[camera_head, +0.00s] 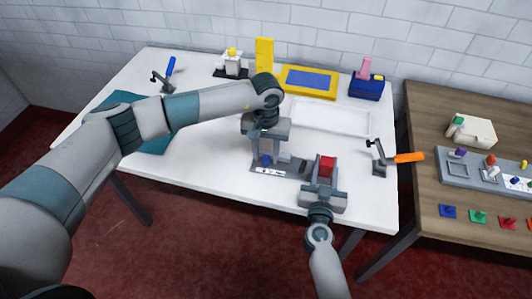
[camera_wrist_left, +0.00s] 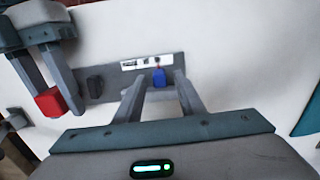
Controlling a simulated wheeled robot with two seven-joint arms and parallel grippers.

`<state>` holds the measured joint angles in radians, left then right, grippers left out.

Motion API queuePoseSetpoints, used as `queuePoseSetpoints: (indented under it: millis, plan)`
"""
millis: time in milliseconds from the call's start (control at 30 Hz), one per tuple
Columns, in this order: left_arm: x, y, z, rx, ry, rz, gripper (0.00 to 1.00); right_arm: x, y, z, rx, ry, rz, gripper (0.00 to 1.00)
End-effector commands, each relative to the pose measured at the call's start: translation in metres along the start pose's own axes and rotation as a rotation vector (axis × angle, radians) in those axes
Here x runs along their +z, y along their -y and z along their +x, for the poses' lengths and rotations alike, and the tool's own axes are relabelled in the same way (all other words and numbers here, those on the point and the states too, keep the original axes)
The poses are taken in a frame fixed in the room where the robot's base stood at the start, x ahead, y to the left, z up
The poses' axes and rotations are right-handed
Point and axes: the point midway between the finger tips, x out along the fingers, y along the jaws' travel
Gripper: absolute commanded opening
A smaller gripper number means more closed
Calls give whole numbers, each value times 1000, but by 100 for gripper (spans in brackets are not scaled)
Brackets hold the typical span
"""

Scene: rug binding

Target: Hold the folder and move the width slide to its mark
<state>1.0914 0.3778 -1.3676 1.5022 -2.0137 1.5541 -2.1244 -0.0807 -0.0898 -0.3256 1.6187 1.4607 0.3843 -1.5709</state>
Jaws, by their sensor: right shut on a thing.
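The folder is a grey plate (camera_head: 262,169) near the front of the white table; it also shows in the left wrist view (camera_wrist_left: 115,75). A blue knob (camera_wrist_left: 158,76), likely the width slide, stands on it beside a white scale strip (camera_wrist_left: 134,64) with dark marks. My left gripper (camera_head: 266,153) is over the plate, open, with its fingers on either side of the knob and gaps visible. My right gripper (camera_head: 326,184) is shut on a red block (camera_head: 327,166) at the plate's right end. Whether the block joins the plate is hidden.
An orange-handled lever (camera_head: 408,157) stands right of my right gripper. A white tray (camera_head: 330,118), a yellow-and-blue tray (camera_head: 309,82) and a blue box (camera_head: 367,87) lie behind. A wooden table (camera_head: 420,190) with coloured pieces is at the right.

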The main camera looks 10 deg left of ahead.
Motion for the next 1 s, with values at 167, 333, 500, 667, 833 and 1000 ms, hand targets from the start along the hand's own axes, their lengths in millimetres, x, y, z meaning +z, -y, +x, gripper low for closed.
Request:
queuePoseSetpoints:
  millis: [167, 333, 500, 667, 833, 1000]
  plan:
    - [0, 0, 0, 0, 0, 0, 10, 0, 0, 0, -1, 0, 0, 0]
    - [0, 0, 0, 0, 0, 0, 0, 0, 0, 0, -1, 0, 0, 0]
    - [-1, -14, -1, 2, -1, 4, 0, 0, 0, 0, -1, 0, 0, 0]
    - [0, -37, -1, 3, -2, 3, 0, 0, 1, 0, -2, 0, 0, 0]
    - [0, -42, -1, 3, -1, 1, 0, 0, 1, 0, -2, 0, 0, 0]
    - [0, -42, -1, 3, -1, 1, 19, 0, 1, 0, -2, 0, 1, 0]
